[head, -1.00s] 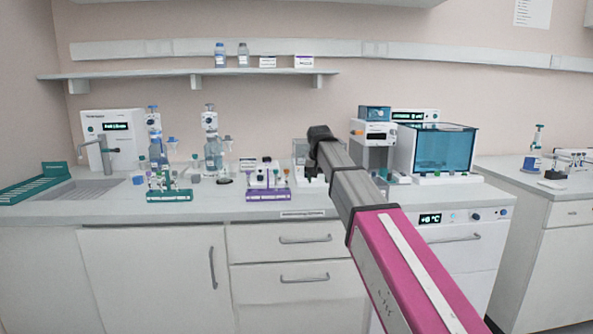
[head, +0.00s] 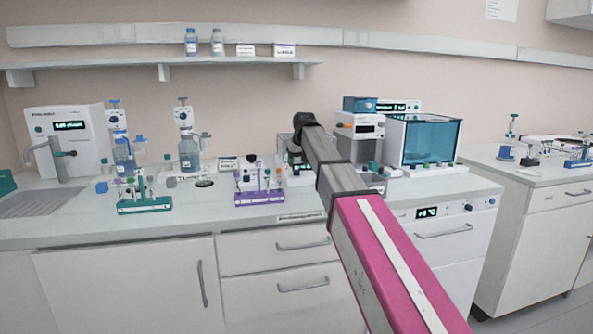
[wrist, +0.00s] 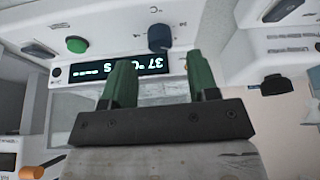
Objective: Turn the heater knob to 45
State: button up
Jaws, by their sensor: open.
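In the wrist view, a white front panel carries a lit display (wrist: 118,66) that reads 37 °C, upside down in this view. A dark blue knob (wrist: 159,38) sits on this panel beside the display, with small marks around it. A green button (wrist: 77,44) is on the other side. My gripper (wrist: 160,78) is open and empty, its two green fingers pointing at the panel. The knob shows beyond the gap between the fingertips, apart from them. In the head view my arm covers the gripper, and I cannot make out the knob.
A purple tube rack (head: 262,197) and a green tube rack (head: 145,205) stand on the bench left of my arm. A teal-windowed box (head: 430,142) stands to the right. In the wrist view, another unit with a black knob (wrist: 276,85) is at the right.

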aim_at(297, 170)
jog(key=shift+x, duration=2.1)
jog(key=c, duration=0.9)
jog(key=shift+m, duration=0.4)
jog(key=m+h, duration=0.2)
jog(key=m, duration=0.3)
jog(key=shift+a, duration=0.15)
jog(key=m+h, duration=0.1)
jog(key=m, duration=0.2)
jog(key=m+h, duration=0.1)
jog(key=m, duration=0.2)
jog(key=shift+m+g+h, duration=0.3)
jog(key=shift+g, duration=0.1)
